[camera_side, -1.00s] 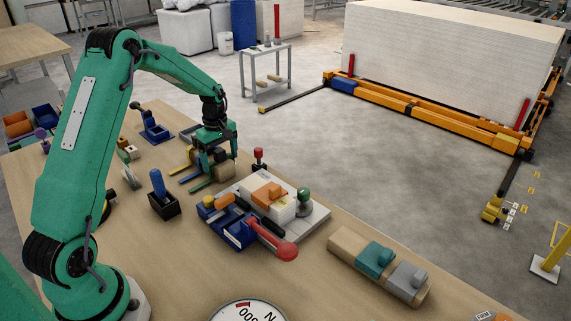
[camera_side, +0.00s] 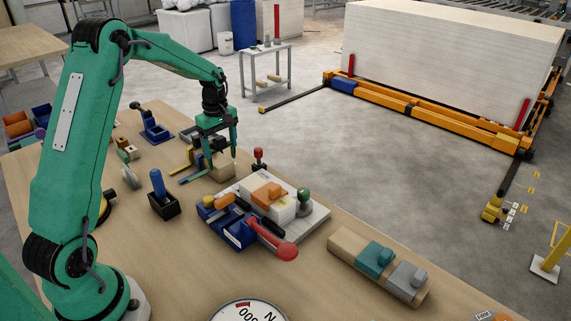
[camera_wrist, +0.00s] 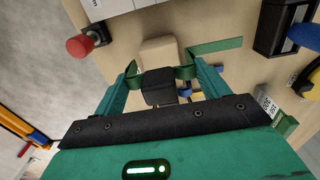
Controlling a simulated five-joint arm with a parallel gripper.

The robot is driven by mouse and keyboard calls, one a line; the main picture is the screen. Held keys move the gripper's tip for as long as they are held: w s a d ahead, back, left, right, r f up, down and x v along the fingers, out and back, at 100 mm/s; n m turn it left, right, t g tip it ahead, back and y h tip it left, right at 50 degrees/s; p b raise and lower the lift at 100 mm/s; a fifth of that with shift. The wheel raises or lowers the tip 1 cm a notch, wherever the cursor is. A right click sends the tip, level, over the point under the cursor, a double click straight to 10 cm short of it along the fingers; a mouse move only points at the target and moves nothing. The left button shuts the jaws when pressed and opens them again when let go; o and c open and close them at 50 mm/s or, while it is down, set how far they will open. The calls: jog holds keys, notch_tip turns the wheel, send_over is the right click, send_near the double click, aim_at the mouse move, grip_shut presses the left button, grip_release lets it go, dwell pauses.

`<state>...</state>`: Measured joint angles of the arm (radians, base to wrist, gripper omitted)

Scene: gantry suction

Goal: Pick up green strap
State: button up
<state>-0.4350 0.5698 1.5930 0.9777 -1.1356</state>
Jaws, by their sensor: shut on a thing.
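The green strap (camera_wrist: 214,48) shows in the wrist view as a flat band running right from between my fingers, with a curved part near the tan block. In the side view the green strap (camera_side: 222,173) hangs below my gripper (camera_side: 217,150), in front of the tan block. The tan block (camera_side: 213,165) is just behind and below the fingers. Yellow and blue straps (camera_side: 194,176) lie to the left of it.
A red-topped knob (camera_side: 258,154) stands right of my gripper. A clamp fixture with white and orange blocks (camera_side: 268,195) is in front. A black bin with a blue handle (camera_side: 163,207) stands to the left.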

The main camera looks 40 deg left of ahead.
jog(key=d+r, duration=0.6)
jog(key=d, duration=0.4)
jog(key=shift+s+d, duration=0.2)
jog(key=shift+s, duration=0.25)
jog(key=shift+r, duration=0.1)
notch_tip(320, 180, up, 4)
send_over(266, 190)
jog(key=shift+r, duration=0.2)
jog(key=shift+f, duration=0.15)
jog(key=shift+f, duration=2.75)
jog(key=shift+f, duration=2.3)
dwell(0.4)
